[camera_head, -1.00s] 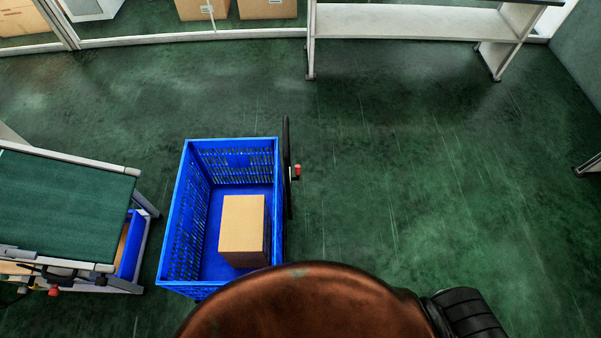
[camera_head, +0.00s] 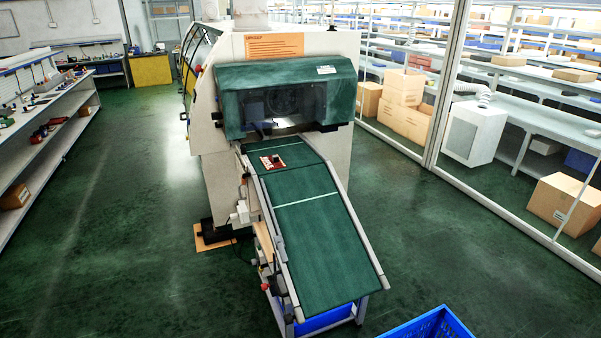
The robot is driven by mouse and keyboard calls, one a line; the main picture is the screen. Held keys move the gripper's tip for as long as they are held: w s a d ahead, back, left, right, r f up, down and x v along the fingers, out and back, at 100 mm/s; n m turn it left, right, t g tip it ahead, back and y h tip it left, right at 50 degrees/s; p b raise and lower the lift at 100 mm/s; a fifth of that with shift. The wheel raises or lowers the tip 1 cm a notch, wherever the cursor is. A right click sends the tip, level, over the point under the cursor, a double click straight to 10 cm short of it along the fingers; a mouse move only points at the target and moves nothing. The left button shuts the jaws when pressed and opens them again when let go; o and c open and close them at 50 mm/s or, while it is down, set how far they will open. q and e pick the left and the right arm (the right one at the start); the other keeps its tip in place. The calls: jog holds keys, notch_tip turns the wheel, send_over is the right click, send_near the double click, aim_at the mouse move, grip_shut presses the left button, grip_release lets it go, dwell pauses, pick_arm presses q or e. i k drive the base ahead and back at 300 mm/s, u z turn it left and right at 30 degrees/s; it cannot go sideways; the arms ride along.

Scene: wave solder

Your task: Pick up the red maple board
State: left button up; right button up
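A small red board (camera_head: 272,161) lies flat on the upper part of the green conveyor (camera_head: 318,231), just outside the machine's opening. It has small pale and dark parts on it, too small to make out. The wave solder machine (camera_head: 281,93) stands behind it with a dark green hood over the opening. Neither of my grippers shows in this view.
A blue crate (camera_head: 432,325) shows at the bottom edge, right of the conveyor's lower end. A shelf bench (camera_head: 48,135) runs along the left. Glass partitions and cardboard boxes (camera_head: 403,88) are on the right. The green floor is clear on both sides of the conveyor.

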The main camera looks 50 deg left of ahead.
aim_at(272, 162)
jog(key=u, duration=2.4)
jog(key=k, duration=1.15)
jog(key=u, duration=0.8)
jog(key=i, duration=3.95)
jog(key=z, duration=1.15)
jog(key=i, duration=1.75)
jog(key=z, duration=1.05)
